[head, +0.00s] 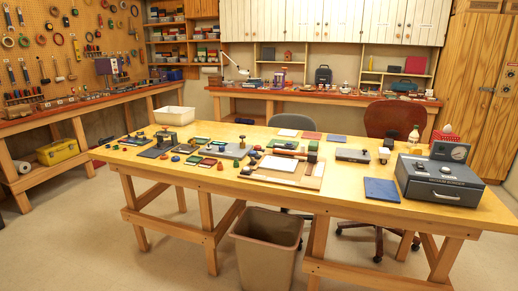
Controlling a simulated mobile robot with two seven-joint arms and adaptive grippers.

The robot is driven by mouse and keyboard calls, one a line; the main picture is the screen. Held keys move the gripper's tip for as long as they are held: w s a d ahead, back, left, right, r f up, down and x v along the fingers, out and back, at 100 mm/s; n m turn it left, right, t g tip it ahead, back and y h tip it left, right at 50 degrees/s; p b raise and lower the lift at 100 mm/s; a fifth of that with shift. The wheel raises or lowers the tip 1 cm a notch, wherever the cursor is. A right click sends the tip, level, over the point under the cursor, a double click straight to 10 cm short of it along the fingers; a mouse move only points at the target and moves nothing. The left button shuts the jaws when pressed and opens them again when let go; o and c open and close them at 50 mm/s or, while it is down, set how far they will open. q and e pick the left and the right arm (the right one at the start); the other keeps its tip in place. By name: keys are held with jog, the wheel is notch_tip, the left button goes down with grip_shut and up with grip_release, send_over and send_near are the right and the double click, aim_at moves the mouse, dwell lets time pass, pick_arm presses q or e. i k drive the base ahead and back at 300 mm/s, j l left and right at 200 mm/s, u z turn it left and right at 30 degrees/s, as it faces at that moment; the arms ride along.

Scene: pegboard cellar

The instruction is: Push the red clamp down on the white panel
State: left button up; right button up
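On the long yellow wooden table, a white panel (280,168) lies flat on a tan wooden board (300,181). A slim reddish-orange bar (289,152), which looks like the red clamp, lies along the panel's far edge. A dark block (312,157) stands at the bar's right end. The view is too small to tell whether the bar is raised or touches the panel. Neither of my grippers is in view.
Small tools and blocks crowd the table (412,210) left of the board. A blue square (381,190) and a grey drawer box (440,180) are to the right. A brown bin (266,240) stands before the table. Two chairs are behind it.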

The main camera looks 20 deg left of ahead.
aim_at(257, 148)
jog(key=i+j+z, duration=0.1)
jog(key=j, duration=0.25)
jog(key=i+j, duration=0.3)
jog(key=i+j+z, duration=0.15)
jog(key=j, duration=0.25)
jog(key=i+j, duration=0.2)
jog(key=j, duration=0.2)
jog(key=i+j+z, duration=0.15)
jog(key=j, duration=0.2)
jog(key=i+j, duration=0.15)
jog(key=j, duration=0.25)
jog(key=i+j+z, duration=0.15)
jog(key=j, duration=0.25)
